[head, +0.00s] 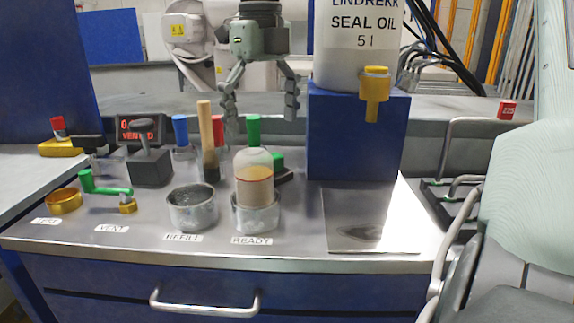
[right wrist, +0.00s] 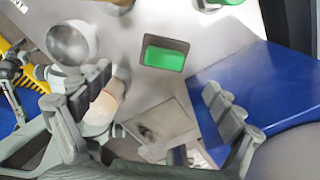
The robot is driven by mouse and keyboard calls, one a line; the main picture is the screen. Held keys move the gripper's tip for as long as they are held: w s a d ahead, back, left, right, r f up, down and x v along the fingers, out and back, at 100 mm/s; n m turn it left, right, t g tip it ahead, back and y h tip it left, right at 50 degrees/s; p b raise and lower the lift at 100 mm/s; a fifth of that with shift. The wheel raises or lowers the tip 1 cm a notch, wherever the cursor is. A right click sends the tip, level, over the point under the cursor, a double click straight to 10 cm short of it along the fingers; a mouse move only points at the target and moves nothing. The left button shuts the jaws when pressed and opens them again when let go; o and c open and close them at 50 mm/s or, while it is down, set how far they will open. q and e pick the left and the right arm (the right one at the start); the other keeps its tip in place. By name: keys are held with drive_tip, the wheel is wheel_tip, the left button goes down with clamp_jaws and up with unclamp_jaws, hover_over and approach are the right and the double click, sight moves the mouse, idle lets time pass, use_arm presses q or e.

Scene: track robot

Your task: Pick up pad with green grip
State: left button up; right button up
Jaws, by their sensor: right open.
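The pad with the green grip lies on the grey worktop behind the ready cup. In the head view only part of its green grip (head: 278,160) and dark base (head: 286,176) shows; the jar in front hides the rest. In the right wrist view the green grip (right wrist: 165,59) shows from above as a green block on a dark base. My right gripper (head: 260,118) points down above the back of the worktop, open and empty. In the right wrist view its spread fingers (right wrist: 155,90) are apart from the pad. My left gripper is not in view.
A jar of amber liquid (head: 254,178) sits in the ready cup (head: 256,217); the refill cup (head: 192,208) is beside it. A wooden-handled brush (head: 207,135) and green-topped bottle (head: 253,128) stand close. A blue box (head: 355,140) under the oil drum (head: 355,45) bounds the right.

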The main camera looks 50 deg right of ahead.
drive_tip(key=shift+d, duration=0.2)
drive_tip(key=shift+d+f, duration=0.1)
drive_tip(key=shift+f, duration=0.1)
wheel_tip(320, 180, down, 7)
drive_tip(key=shift+f, duration=0.15)
drive_tip(key=shift+s, duration=0.1)
drive_tip(key=c, duration=1.6)
